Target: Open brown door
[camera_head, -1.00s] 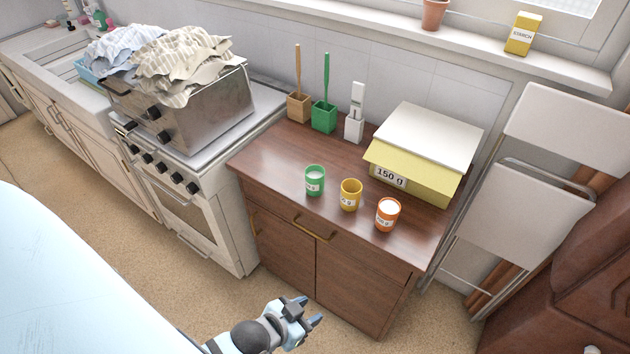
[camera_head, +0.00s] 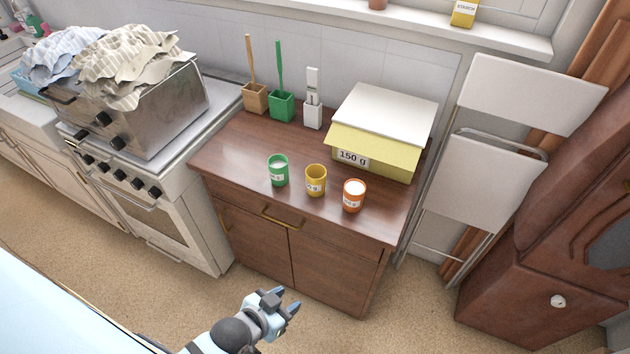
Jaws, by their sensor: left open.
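A brown wooden dresser (camera_head: 392,222) stands in the middle of the camera_head view. My right gripper is out of view.
Green (camera_head: 278,171), yellow (camera_head: 315,181) and orange (camera_head: 354,197) jars and a yellow box (camera_head: 375,155) stand on the dresser. A stove (camera_head: 165,210) is at left. A folded white chair (camera_head: 485,185) leans between dresser and cabinet. Floor (camera_head: 400,315) is clear in front.

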